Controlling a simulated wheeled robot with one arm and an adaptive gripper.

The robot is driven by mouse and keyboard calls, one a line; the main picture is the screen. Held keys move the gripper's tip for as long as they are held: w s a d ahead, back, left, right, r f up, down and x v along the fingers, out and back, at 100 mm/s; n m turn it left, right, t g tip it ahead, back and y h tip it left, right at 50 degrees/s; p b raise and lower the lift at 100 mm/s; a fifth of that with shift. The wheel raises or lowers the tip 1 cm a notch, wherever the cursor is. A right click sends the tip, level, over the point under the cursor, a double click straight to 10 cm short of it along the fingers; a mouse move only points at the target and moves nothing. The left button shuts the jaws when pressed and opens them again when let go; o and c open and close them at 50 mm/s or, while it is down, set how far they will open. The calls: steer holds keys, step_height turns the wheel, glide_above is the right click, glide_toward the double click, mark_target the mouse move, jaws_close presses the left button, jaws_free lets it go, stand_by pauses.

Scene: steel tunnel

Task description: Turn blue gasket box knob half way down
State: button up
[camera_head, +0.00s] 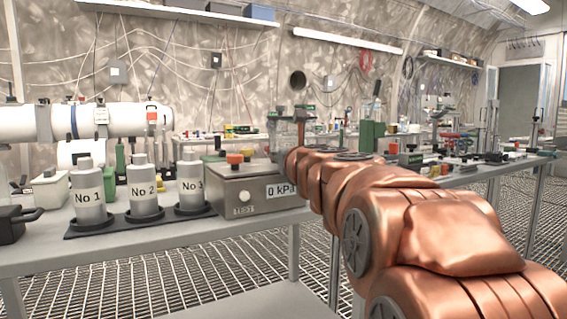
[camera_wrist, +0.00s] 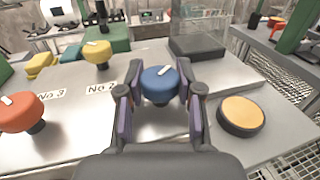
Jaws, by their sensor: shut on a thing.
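The blue knob (camera_wrist: 160,84) stands on a light grey box top (camera_wrist: 80,128) in the wrist view. It has a white pointer mark on its upper right edge. My gripper (camera_wrist: 160,98) has one finger on each side of the blue knob and is shut on it. A yellow knob (camera_wrist: 97,53) and a red knob (camera_wrist: 21,112) stand on the same top to the left, near labels reading No 2 and No 3.
An orange-topped round dark piece (camera_wrist: 241,116) sits right of my gripper. A dark block (camera_wrist: 197,47) lies behind the knob. In the head view, grey cylinders (camera_head: 145,190) and a grey TEST box (camera_head: 250,187) reading 0 kPa stand on the near bench.

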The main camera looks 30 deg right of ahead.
steer(key=shift+s+a+r+m+h, duration=0.15)
steer(key=shift+r+m+h, duration=0.45)
steer(key=shift+h, duration=0.3)
steer(key=shift+m+g+h+p, duration=0.3)
steer(key=shift+m+g+h, duration=0.4)
steer(key=shift+h, duration=0.3)
steer(key=shift+s+d+m+g+h, duration=0.1)
steer(key=shift+d+m+g+h, duration=0.15)
steer(key=shift+m+g+h, duration=0.2)
steer(key=shift+d, duration=0.1)
steer(key=shift+f, duration=0.1)
steer(key=o, duration=0.9)
steer(key=shift+o, duration=1.4)
steer(key=shift+f, duration=0.1)
steer(key=shift+a, duration=0.25)
steer(key=shift+f, duration=0.1)
